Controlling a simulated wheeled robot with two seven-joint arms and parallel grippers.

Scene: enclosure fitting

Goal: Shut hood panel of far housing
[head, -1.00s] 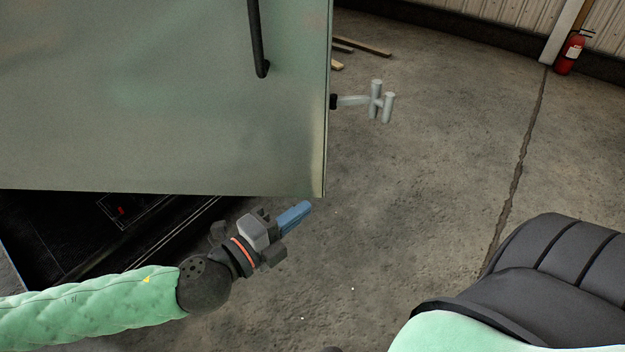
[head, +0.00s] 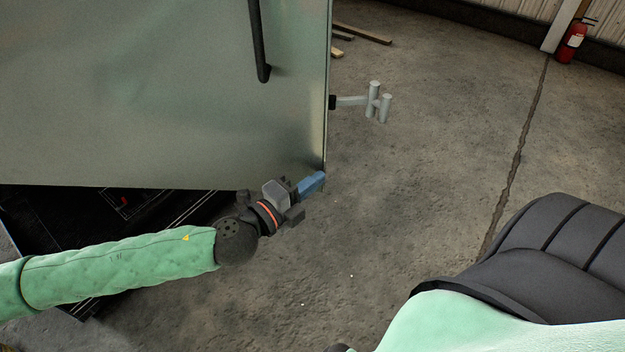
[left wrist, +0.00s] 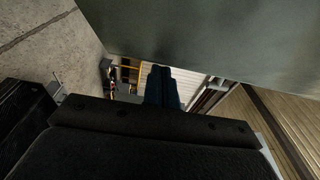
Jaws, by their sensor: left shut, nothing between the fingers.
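The hood panel (head: 160,95) is a large grey-green metal sheet filling the upper left of the head view, with a black bar handle (head: 258,45). It stands open over the dark interior of the housing (head: 70,215). My left gripper (head: 314,182) is shut and empty, its blue fingers at the panel's lower right corner. I cannot tell whether they touch it. In the left wrist view the panel (left wrist: 210,40) spans the top, and the shut fingers (left wrist: 161,85) lie just below its edge. My right gripper is not in view.
A grey metal fitting with upright pegs (head: 370,101) sticks out from the panel's right edge. Wooden planks (head: 360,33) lie on the floor behind. A red fire extinguisher (head: 571,42) stands by the far wall.

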